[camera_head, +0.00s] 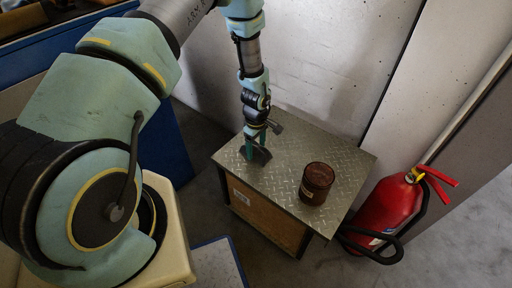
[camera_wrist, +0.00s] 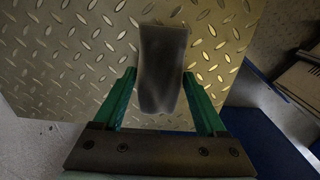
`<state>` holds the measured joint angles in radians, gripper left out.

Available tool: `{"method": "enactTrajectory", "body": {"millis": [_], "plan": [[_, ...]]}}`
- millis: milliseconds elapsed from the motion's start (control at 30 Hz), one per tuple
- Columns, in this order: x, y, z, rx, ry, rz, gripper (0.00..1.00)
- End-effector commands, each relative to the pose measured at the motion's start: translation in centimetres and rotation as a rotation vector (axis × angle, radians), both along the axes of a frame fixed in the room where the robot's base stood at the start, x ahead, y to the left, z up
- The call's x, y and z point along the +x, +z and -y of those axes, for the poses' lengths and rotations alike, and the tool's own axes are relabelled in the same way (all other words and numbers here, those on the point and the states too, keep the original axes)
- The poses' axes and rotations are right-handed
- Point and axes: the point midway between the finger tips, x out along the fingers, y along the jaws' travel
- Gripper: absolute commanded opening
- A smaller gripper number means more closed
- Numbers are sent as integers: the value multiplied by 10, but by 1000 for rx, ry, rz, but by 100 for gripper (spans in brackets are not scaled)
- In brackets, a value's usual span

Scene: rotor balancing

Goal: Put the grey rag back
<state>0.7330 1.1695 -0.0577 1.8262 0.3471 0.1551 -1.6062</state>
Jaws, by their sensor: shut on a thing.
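The grey rag (camera_wrist: 162,68) is a dark grey piece of cloth between the green fingers of my gripper (camera_wrist: 163,95) in the wrist view. My gripper is shut on it. In the head view my gripper (camera_head: 255,148) points down over the left part of a metal-topped cabinet (camera_head: 285,138), and the rag (camera_head: 262,155) shows as a dark patch at the fingertips. The diamond-plate top lies behind the rag in the wrist view. I cannot tell whether the rag touches the top.
A rusty brown can (camera_head: 316,183) stands on the right part of the cabinet top. A red fire extinguisher (camera_head: 390,208) with a black hose stands on the floor right of the cabinet. A pale wall (camera_head: 325,60) rises behind. The front middle of the top is clear.

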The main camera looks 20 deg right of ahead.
Motion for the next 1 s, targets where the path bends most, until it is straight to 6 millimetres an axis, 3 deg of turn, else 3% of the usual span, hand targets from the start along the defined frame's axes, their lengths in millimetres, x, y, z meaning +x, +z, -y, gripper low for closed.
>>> {"method": "enactTrajectory", "body": {"millis": [267, 300, 500, 767, 1000], "plan": [[0, -3, 0, 0, -1, 0, 29], [0, -3, 0, 0, -1, 0, 76], [0, -2, 0, 0, -1, 0, 99], [0, -1, 0, 0, -1, 0, 100], [1, 22, 0, -1, 1, 2, 100]]}}
